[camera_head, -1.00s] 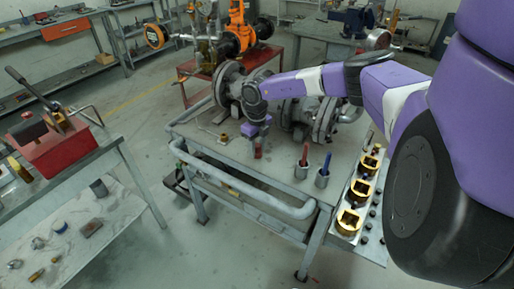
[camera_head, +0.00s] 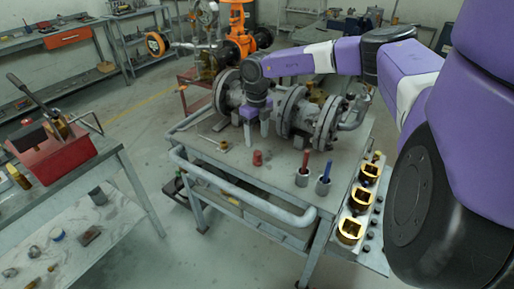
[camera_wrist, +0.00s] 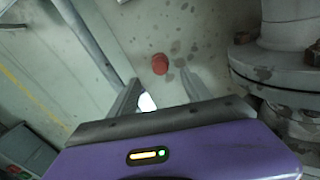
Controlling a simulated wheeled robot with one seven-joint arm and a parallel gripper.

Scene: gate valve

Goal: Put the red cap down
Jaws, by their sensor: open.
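The red cap (camera_head: 257,158) stands on the grey workbench (camera_head: 225,172), left of two tool cups. In the wrist view the red cap (camera_wrist: 160,63) sits on the bench top beyond the fingertips, with clear bench around it. My gripper (camera_head: 257,138) is open and empty, pointing down above the bench, behind and above the cap. Its two fingers (camera_wrist: 160,82) show apart in the wrist view, with nothing between them. The cap is apart from both fingers.
Grey flanged valve parts (camera_head: 300,112) stand close to my gripper on the bench. Two cups (camera_head: 302,176) with a red and a blue tool stand to the right. A tray (camera_head: 347,250) with brass parts lies along the right edge. A pipe rail (camera_head: 240,187) runs along the front.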

